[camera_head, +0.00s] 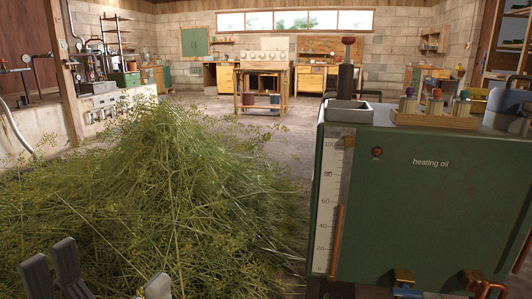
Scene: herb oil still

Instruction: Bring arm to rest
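My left gripper (50,255) shows at the bottom left as two grey finger parts in front of the cut herbs. The parts stand close together and are cut off by the picture's edge, so how far it is open cannot be told. I see nothing held between them. A small pale grey-yellow piece shows at the bottom edge to their right; I cannot tell what it is. My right gripper is not in view.
A large heap of cut herbs (175,180) fills the left and middle floor. A green heating oil tank (420,215) stands close on the right, with a tray of small bottles (432,118) on top. A wooden cart (262,88) stands farther back. Concrete floor shows between heap and cart.

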